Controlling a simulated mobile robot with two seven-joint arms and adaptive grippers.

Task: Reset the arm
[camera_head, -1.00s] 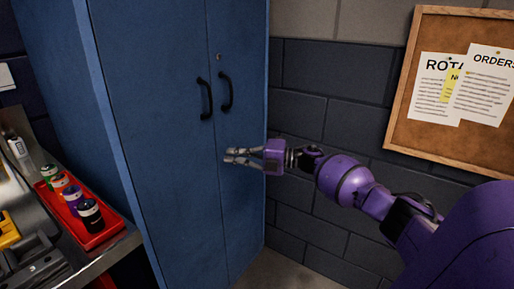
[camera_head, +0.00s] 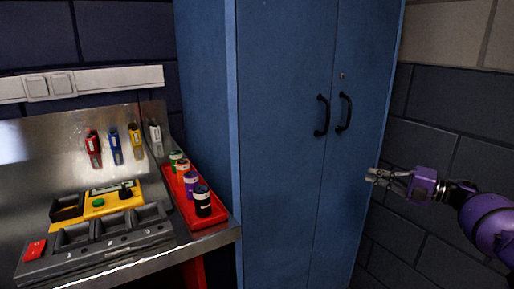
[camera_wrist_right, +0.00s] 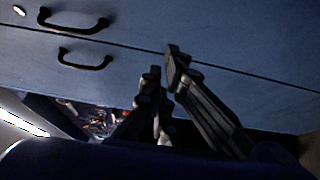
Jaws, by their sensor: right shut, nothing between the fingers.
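My right gripper (camera_head: 374,176) reaches in from the right edge in the head view, in front of the right side of the blue cabinet (camera_head: 285,110). It is shut and empty. In the right wrist view its dark fingers (camera_wrist_right: 164,72) are close together, with the cabinet doors (camera_wrist_right: 230,45) and two black handles behind them. The cabinet's left handle (camera_head: 322,115) and right handle (camera_head: 344,111) are apart from the gripper. Both doors are closed. My left gripper is in neither view.
A metal bench stands left of the cabinet. It holds a red tray (camera_head: 224,217) with several small bottles, a dark compartment tray (camera_head: 135,244) and a yellow device (camera_head: 127,199). Several coloured tools hang on its back panel (camera_head: 60,150). A brick wall (camera_head: 430,150) is at the right.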

